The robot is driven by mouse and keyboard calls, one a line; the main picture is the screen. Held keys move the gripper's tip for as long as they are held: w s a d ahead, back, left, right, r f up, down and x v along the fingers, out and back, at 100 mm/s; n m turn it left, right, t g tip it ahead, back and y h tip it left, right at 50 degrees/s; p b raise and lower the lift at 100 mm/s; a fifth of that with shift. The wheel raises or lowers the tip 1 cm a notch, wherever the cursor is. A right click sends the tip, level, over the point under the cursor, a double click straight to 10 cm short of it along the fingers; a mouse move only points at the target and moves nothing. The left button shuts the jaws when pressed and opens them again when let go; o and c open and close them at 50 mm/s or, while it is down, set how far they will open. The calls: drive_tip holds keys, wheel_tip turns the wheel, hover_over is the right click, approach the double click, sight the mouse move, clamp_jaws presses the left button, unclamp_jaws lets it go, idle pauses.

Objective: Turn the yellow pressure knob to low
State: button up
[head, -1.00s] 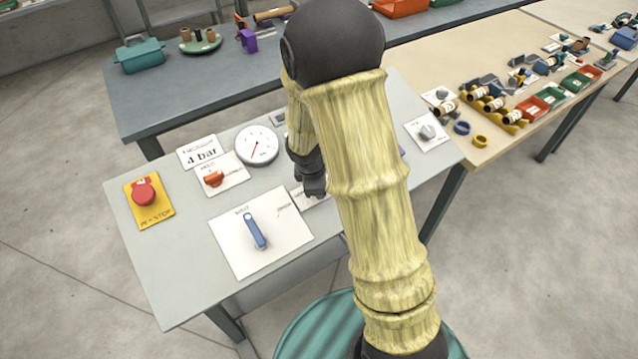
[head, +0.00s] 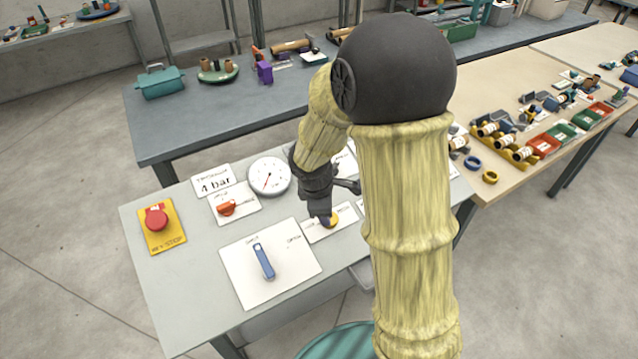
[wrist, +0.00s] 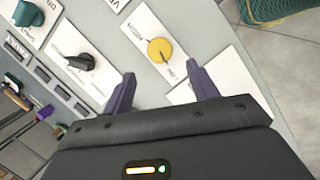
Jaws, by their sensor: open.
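The yellow pressure knob (wrist: 160,50) sits on a white labelled plate (wrist: 142,24) in the wrist view, with a thin dark pointer at its edge. In the head view the knob (head: 331,220) shows partly beside my gripper. My gripper (wrist: 161,90) is open, its two purple fingers apart and empty. In the wrist view the knob lies beyond the fingertips, roughly centred between them, and no contact shows. In the head view my gripper (head: 322,207) is low over the panel, right at the knob. The plate's lettering is too small to read.
On the panel stand a blue lever (head: 263,261), an orange knob (head: 226,208), a round gauge (head: 270,178), a "4 bar" card (head: 213,183) and a red stop button (head: 156,219). The wrist view also shows a black knob (wrist: 82,62) and a teal knob (wrist: 27,14) nearby.

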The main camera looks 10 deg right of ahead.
drive_tip(key=v, duration=0.9)
drive_tip(key=shift+r+p, duration=0.25)
drive_tip(key=shift+p, duration=0.1)
drive_tip(key=s+d+f+m+y, duration=0.2)
drive_tip(key=s+m, duration=0.8)
drive_tip(key=m, duration=0.5)
drive_tip(key=shift+d+f, duration=0.7)
drive_tip(key=shift+d, duration=0.35)
